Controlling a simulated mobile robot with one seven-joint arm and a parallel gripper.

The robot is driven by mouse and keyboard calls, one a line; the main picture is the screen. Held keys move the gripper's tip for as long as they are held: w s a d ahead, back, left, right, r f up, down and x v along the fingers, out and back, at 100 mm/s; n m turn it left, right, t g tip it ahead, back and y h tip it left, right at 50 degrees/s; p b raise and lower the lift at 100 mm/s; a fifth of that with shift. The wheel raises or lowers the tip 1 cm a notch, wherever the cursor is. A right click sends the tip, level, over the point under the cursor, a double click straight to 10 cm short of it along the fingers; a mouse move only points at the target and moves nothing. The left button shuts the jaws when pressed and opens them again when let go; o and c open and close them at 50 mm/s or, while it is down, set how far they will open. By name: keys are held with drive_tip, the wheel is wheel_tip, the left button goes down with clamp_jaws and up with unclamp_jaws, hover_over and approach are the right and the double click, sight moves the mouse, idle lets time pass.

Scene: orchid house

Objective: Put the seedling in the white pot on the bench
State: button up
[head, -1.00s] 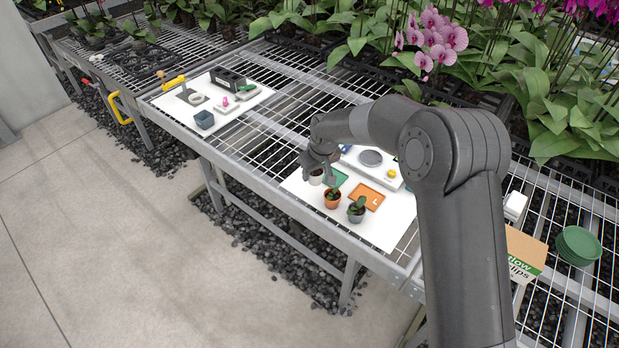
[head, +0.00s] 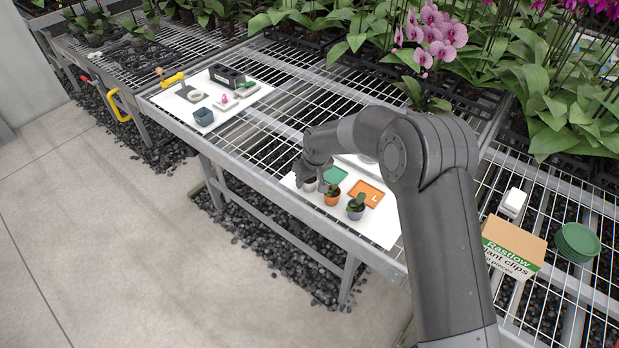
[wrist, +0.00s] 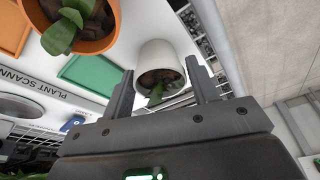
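The white pot (wrist: 160,55) stands on a white mat (head: 372,231) on the bench and shows soil and a small green seedling (wrist: 156,93) in the wrist view. In the head view the white pot (head: 309,186) is partly hidden by my gripper (head: 316,182). In the wrist view my gripper (wrist: 160,72) is open, one finger on each side of the pot. A gap shows between the left finger and the pot; contact on the right is unclear.
A terracotta pot (head: 333,198) and a grey pot (head: 356,208), both planted, stand close by. A green square (head: 336,174) and an orange tray (head: 371,188) lie behind. A clips box (head: 512,246) and green saucers (head: 577,243) are at right.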

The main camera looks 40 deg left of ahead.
drive_tip(key=shift+o, duration=1.4)
drive_tip(key=v, duration=1.2)
drive_tip(key=shift+r, duration=0.2)
